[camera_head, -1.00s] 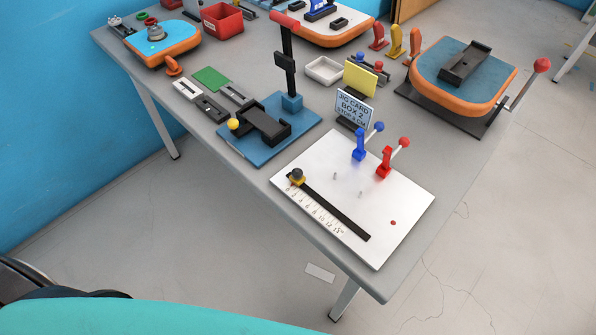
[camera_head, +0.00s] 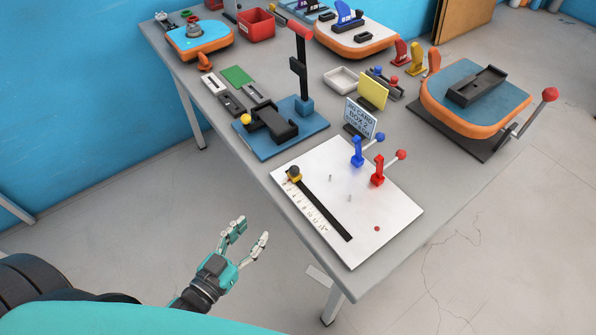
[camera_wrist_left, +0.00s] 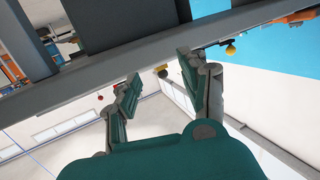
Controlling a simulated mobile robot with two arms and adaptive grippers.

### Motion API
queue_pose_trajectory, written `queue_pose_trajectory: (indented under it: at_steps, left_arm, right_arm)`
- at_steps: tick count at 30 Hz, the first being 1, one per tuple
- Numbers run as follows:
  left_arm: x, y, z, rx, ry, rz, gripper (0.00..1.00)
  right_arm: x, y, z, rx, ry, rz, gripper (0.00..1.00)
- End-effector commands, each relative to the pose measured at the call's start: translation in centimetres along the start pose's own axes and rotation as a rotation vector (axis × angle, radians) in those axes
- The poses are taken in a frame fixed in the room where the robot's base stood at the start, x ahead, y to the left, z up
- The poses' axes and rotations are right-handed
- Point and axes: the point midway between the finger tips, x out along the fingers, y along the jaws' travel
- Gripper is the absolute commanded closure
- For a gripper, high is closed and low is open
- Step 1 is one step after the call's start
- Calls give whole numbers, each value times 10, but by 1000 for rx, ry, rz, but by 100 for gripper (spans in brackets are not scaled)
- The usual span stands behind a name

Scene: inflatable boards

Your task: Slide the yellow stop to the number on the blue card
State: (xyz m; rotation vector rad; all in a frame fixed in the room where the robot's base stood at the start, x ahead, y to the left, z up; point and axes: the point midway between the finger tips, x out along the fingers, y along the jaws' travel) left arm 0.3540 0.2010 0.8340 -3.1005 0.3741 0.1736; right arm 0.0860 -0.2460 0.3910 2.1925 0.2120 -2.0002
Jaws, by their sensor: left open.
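The yellow stop (camera_head: 294,173) with a black knob sits at the upper-left end of a black rail (camera_head: 322,208) on a white board (camera_head: 372,222). A number scale (camera_head: 306,208) runs beside the rail; the stop is at its low end. The blue card (camera_head: 360,119) stands behind the board, with text reading roughly "JIG CARD BOX 2 STOP 8 CM"; the last line is hard to read. My left gripper (camera_head: 250,233) is open and empty, in front of the table's near edge, apart from the board. Its open fingers also show in the left wrist view (camera_wrist_left: 158,90). My right gripper is not in view.
A blue lever clamp (camera_head: 358,152) and a red one (camera_head: 378,170) stand on the board's far side. A blue-based press (camera_head: 280,125) stands left of the card. The table edge (camera_head: 300,232) lies between my left gripper and the board.

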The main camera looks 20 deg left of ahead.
Motion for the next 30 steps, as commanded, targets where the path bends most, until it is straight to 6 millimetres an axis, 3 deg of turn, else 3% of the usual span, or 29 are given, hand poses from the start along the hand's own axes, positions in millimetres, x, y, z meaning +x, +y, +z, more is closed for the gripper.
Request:
queue_pose_trajectory:
  at_steps: [1, 3, 6, 11, 16, 30]
  left_arm:
    - [-2, 3, -24, 3, 46, 12, 55]
    - [-4, 6, -45, 4, 86, 23, 55]
    - [-3, 8, -58, 3, 114, 30, 55]
    - [16, 8, -62, 4, 119, 31, 55]
    - [51, 9, -67, 4, 119, 31, 55]
    - [146, 12, -76, 4, 114, 30, 55]
  right_arm:
    - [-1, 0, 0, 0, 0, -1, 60]
    - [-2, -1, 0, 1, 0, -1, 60]
    - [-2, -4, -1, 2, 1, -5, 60]
    - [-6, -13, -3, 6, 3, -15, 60]
    - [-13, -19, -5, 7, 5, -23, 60]
    - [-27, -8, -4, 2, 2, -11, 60]
